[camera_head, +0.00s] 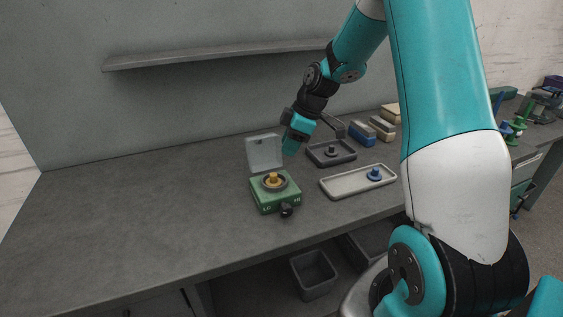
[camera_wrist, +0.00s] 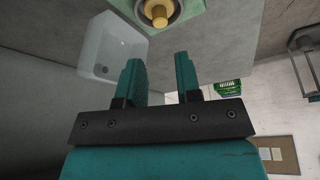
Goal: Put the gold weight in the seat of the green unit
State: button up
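The green unit (camera_head: 281,198) stands on the workbench with its pale lid (camera_head: 265,153) raised at the back and a dark knob at its front. The gold weight (camera_head: 273,178) sits upright within the round ring on top of the unit. In the wrist view the gold weight (camera_wrist: 158,14) shows at the top edge, inside the ring, with the lid (camera_wrist: 108,48) to its left. My gripper (camera_head: 291,148) is up behind and right of the weight, beside the lid. Its two fingers (camera_wrist: 161,72) are apart with nothing between them.
A light tray (camera_head: 335,189) with a blue weight (camera_head: 375,174) lies right of the unit. A dark tray (camera_head: 318,158) with a dark weight (camera_head: 331,150) is behind it. Several small boxes stand at the back right. The bench left of the unit is clear. A shelf (camera_head: 215,54) runs along the wall.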

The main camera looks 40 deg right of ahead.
jog(key=s+a+r+m+g, duration=0.1)
jog(key=s+a+r, duration=0.4)
jog(key=a, duration=0.5)
jog(key=s+a+r, duration=0.4)
jog(key=s+a, duration=0.2)
jog(key=a, duration=0.4)
jog(key=s+a+r+m+g, duration=0.1)
jog(key=s+a, duration=0.2)
jog(key=s, duration=0.4)
jog(key=s+a+m, duration=0.1)
jog(key=s+a, duration=0.3)
jog(key=s, duration=0.3)
jog(key=shift+s+a+r+g+y, duration=0.25)
jog(key=shift+s+r+g+y, duration=0.05)
jog(key=shift+s+r+g, duration=0.1)
jog(key=shift+w+d, duration=0.1)
